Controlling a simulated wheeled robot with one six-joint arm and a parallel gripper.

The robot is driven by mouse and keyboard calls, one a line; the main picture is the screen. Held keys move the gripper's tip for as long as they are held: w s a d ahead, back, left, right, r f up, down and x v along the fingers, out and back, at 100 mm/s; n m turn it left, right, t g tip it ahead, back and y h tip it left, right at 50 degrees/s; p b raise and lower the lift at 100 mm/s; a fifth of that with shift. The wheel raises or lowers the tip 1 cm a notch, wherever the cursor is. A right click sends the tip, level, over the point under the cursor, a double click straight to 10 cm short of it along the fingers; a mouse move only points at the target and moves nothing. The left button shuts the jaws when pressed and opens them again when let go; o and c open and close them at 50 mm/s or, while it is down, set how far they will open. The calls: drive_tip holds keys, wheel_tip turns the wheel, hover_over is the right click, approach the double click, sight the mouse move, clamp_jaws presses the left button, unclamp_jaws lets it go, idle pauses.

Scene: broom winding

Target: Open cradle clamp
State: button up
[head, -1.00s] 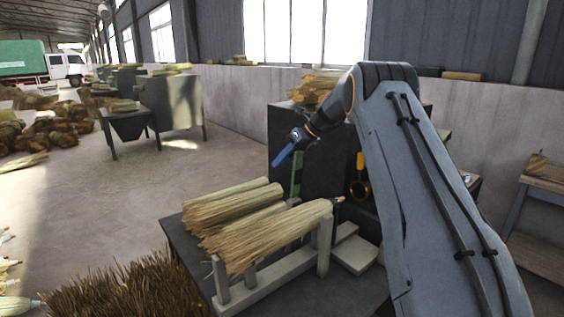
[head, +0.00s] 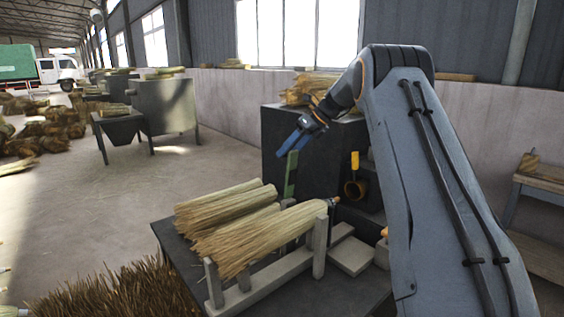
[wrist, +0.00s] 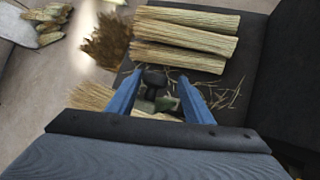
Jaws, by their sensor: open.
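My gripper (head: 288,149) is open and empty in the head view, with its blue fingers pointing down and left just above an upright green bar (head: 291,174). The bar stands behind the cradle (head: 319,247), a pale frame with posts. A straw broom bundle (head: 262,237) lies in the cradle. In the wrist view, a dark knob-like part (wrist: 154,78) and a small green part (wrist: 166,103) show between the spread fingers (wrist: 160,76). These look like parts of the clamp, but I cannot tell whether it is closed. My gripper's body hides what lies nearer the wrist.
More straw bundles (head: 222,206) lie on the dark table behind the cradle; they also show in the wrist view (wrist: 182,42). A dark cabinet (head: 330,146) stands behind, with a yellow-handled tool (head: 355,163) on its front. Brown bristles (head: 110,294) fill the lower left. Loose straw litters the table.

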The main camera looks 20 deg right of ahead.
sight(292, 151)
drive_tip(key=shift+s+d+r, duration=0.2)
drive_tip(key=shift+d+r, duration=0.15)
drive_tip(key=shift+r, duration=0.1)
drive_tip(key=shift+c, duration=0.4)
